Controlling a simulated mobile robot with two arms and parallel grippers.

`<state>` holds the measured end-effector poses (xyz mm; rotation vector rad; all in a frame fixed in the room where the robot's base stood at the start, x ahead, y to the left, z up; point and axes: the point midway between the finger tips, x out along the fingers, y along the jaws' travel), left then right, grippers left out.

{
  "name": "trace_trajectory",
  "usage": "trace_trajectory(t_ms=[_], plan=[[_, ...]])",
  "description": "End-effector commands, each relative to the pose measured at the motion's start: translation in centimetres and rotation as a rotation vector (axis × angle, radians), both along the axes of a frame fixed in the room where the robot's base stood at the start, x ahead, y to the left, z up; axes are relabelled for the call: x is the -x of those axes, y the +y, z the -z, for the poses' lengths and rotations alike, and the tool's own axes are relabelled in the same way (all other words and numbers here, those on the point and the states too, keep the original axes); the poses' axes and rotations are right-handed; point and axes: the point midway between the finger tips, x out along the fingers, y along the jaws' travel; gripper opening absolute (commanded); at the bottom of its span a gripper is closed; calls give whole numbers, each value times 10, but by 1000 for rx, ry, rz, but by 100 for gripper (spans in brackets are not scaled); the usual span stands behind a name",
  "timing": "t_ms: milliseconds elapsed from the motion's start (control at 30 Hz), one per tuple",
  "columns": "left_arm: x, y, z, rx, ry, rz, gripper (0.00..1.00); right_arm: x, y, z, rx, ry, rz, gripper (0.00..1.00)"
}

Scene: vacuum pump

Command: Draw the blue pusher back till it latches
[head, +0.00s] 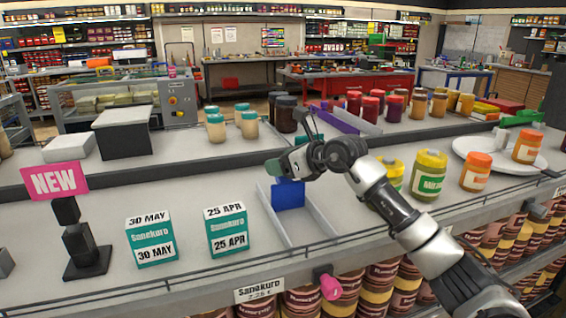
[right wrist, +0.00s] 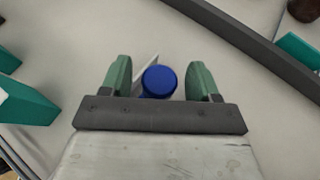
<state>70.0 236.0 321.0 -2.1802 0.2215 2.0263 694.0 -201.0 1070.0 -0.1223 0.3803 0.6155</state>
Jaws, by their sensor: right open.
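The blue pusher (head: 289,194) stands upright at the back of a pale grey shelf channel (head: 318,222). My right gripper (head: 279,166) is just above and behind it, partly overlapping it in the head view. In the right wrist view, a round blue end (right wrist: 159,81), apparently of the pusher, lies between the two green fingers of my right gripper (right wrist: 160,82). There are gaps on both sides, so the fingers are open and not closed on it. Any latch is hidden. My left gripper is not in view.
Two teal Sanekuro boxes, dated 30 May (head: 151,239) and 25 Apr (head: 227,230), stand left of the channel. Jars (head: 429,175) stand to the right, beyond my arm. A pink knob (head: 330,287) shows at the shelf front. The channel floor looks empty.

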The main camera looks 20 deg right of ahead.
Motion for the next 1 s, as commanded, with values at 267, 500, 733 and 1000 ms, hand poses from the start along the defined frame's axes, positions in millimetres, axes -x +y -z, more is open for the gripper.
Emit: trace_trajectory(t_ms=[267,500,733,1000], plan=[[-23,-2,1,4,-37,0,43,12,-10,-6,2,-4,2,61],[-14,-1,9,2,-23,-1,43,49,-37,-24,3,-3,3,61],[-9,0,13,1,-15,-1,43,75,-55,-37,1,0,2,61],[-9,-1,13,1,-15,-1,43,82,-59,-41,0,0,0,61]])
